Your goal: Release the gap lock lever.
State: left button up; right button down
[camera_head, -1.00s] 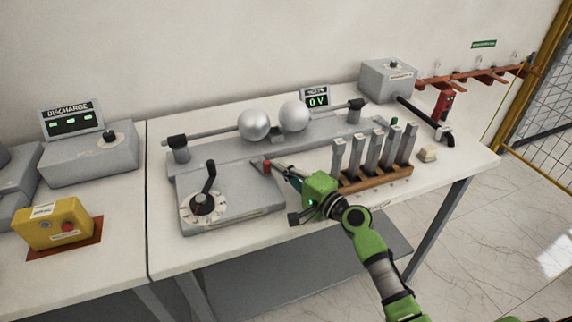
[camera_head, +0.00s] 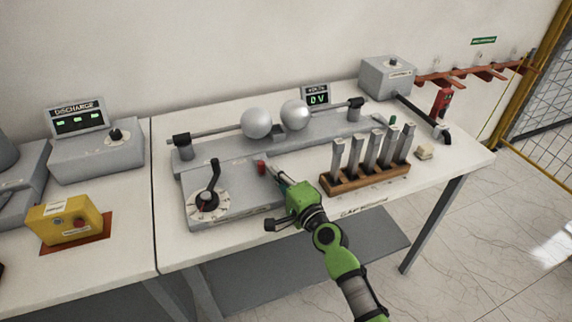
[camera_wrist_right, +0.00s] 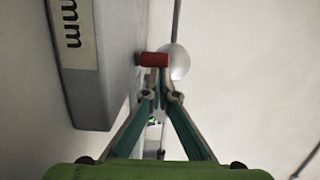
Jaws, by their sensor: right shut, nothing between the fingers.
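The gap lock lever appears to be the small red piece (camera_head: 261,167) at the right end of the grey gap control box (camera_head: 240,196). In the right wrist view it shows as a red cylinder (camera_wrist_right: 152,59) sticking out from the box side. My right gripper (camera_head: 274,173) is shut and empty, its fingertips just right of the red piece. In the wrist view the fingertips (camera_wrist_right: 161,85) overlap the red piece's outer end; I cannot tell whether they touch. My left gripper is not in view.
A black-handled dial (camera_head: 208,198) is on the box's left. Two metal spheres (camera_head: 257,122) stand behind on a rail. A wooden rack (camera_head: 365,180) of several upright grey bars is close right of my gripper. A yellow box (camera_head: 62,222) stands far left.

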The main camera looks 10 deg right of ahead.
jog(key=shift+s+a, duration=0.2)
jog(key=shift+a, duration=0.5)
jog(key=shift+s+a, duration=0.15)
jog(key=shift+a, duration=0.5)
jog(key=shift+a, duration=0.1)
